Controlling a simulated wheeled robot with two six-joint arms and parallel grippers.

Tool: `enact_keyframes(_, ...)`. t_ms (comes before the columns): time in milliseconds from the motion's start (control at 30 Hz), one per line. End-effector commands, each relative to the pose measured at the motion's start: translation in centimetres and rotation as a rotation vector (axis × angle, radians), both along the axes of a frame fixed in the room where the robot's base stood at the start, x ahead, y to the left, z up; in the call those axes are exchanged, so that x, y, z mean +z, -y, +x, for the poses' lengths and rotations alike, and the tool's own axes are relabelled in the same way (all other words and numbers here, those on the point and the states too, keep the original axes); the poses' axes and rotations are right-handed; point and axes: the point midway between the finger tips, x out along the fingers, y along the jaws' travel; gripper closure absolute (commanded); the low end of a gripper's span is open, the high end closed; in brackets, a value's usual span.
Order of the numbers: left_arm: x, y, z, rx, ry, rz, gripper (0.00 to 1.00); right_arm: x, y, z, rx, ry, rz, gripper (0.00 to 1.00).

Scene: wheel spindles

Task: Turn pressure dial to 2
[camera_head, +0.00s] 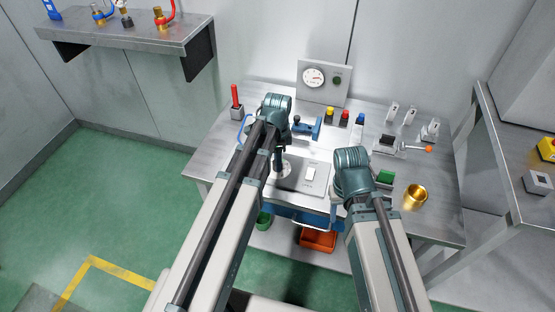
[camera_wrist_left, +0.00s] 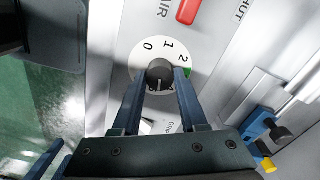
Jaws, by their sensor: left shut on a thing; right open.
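The pressure dial (camera_wrist_left: 147,57) is a white round face with the numbers 0, 1 and 2 showing in the left wrist view. A green mark sits beside the 2. Its dark knob (camera_wrist_left: 159,71) is between the fingertips of my left gripper (camera_wrist_left: 160,78), which is shut on it. A pale line shows on the knob's lower side, but the fingers hide the face there. In the head view my left gripper (camera_head: 279,170) reaches down to the dial at the left of a grey panel (camera_head: 301,186). My right gripper (camera_head: 337,206) is open, near the table's front edge.
A gauge (camera_head: 313,77) stands on a back panel. A red switch (camera_wrist_left: 188,11) is beside the dial. An orange bin (camera_head: 318,239) is below the table.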

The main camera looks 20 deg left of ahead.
Motion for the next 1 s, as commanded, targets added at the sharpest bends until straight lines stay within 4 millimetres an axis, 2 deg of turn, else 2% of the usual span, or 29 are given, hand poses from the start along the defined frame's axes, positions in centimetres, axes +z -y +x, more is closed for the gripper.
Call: enact_keyframes(1000,-0.01,0.0,-0.01,0.963,0.0,0.0,1.0,-0.01,0.0,0.0,0.0,0.0,0.0,0.5)
